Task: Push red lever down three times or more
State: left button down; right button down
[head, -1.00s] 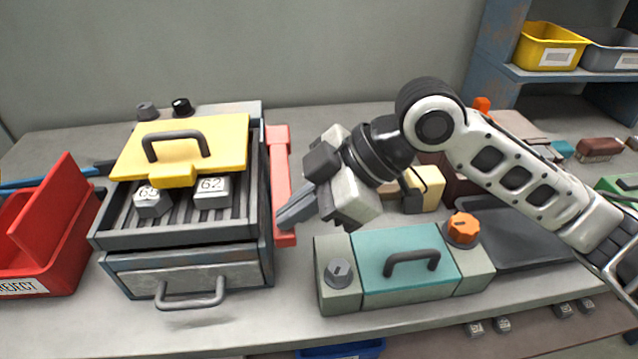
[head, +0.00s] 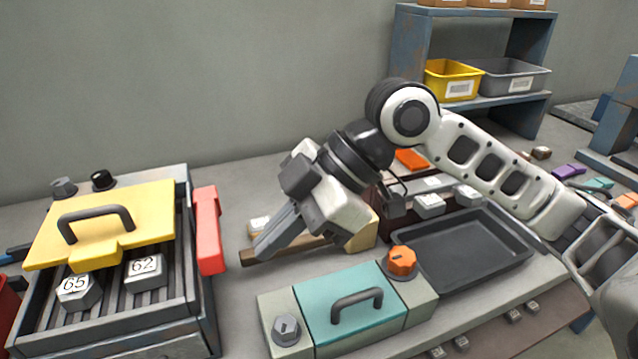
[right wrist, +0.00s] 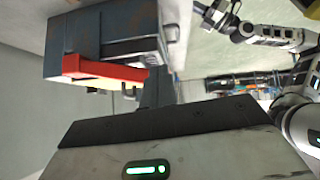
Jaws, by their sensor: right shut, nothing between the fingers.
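The red lever (head: 209,232) is on the right side of the dark metal heater box (head: 190,315), with its front end pointing toward me. It also shows in the right wrist view (right wrist: 95,68), along the box's side. My right gripper (head: 265,248) is shut and empty. Its fingertips are to the right of the lever, with a gap between them, and point down to the left. Two numbered hexagonal blocks, 65 (head: 78,290) and 62 (head: 146,272), sit in the box under the raised yellow lid (head: 105,215). My left gripper is not seen in the head view.
A teal-topped unit (head: 350,300) with an orange knob (head: 402,261) stands in front of my right gripper. A dark tray (head: 460,250) lies to its right. A wooden-handled item (head: 290,247) lies behind the fingers. A shelf holds yellow (head: 452,80) and grey bins.

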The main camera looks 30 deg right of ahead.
jog(key=v, duration=0.8)
jog(key=shift+r, duration=0.15)
dwell(0.5)
